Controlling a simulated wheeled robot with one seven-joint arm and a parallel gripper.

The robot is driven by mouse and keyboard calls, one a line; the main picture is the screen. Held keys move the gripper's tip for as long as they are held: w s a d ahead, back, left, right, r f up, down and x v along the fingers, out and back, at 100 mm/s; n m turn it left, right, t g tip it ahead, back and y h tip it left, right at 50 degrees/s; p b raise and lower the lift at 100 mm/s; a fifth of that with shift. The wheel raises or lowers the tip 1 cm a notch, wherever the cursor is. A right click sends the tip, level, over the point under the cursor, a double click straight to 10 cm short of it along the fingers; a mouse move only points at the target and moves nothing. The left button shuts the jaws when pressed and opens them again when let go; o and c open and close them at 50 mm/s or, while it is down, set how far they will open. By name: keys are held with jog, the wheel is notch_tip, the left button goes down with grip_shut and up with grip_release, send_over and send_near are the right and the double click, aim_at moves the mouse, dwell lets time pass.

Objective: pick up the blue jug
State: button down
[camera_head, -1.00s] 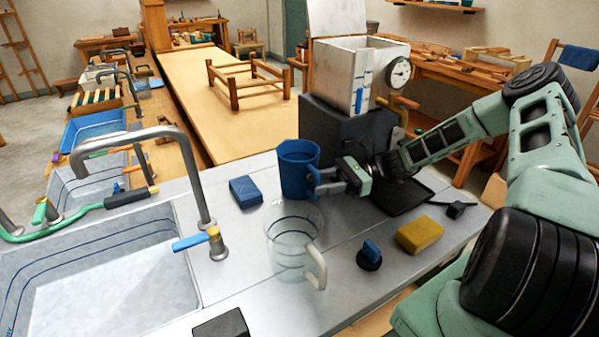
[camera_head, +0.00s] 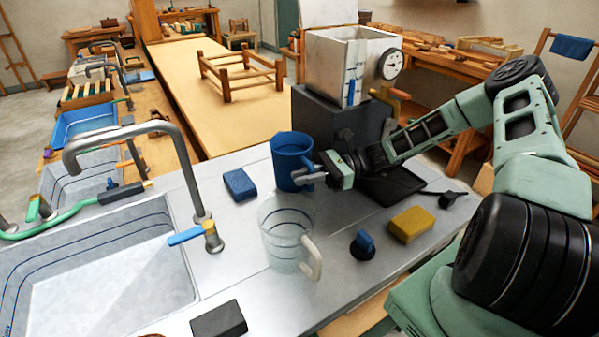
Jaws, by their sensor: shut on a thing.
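The blue jug (camera_head: 290,160) is upright at the back of the grey counter, with its handle on the right side. My gripper (camera_head: 312,177) reaches in from the right and is shut on the jug's handle. The fingers cover most of the handle. I cannot tell for certain whether the jug's base touches the counter.
A clear jug (camera_head: 285,236) with a pale handle stands just in front. A blue sponge (camera_head: 240,185), yellow sponge (camera_head: 411,224), blue-topped knob (camera_head: 363,245) and black block (camera_head: 219,320) lie around. A sink (camera_head: 100,275) with a tap (camera_head: 185,160) is left; a dark box (camera_head: 335,125) stands behind.

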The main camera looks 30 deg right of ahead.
jog(key=shift+r, duration=0.2)
jog(key=s+r+b, duration=0.2)
jog(key=s+r, duration=0.1)
jog(key=s, duration=1.5)
jog(key=shift+b, duration=0.35)
jog(key=shift+r, duration=0.2)
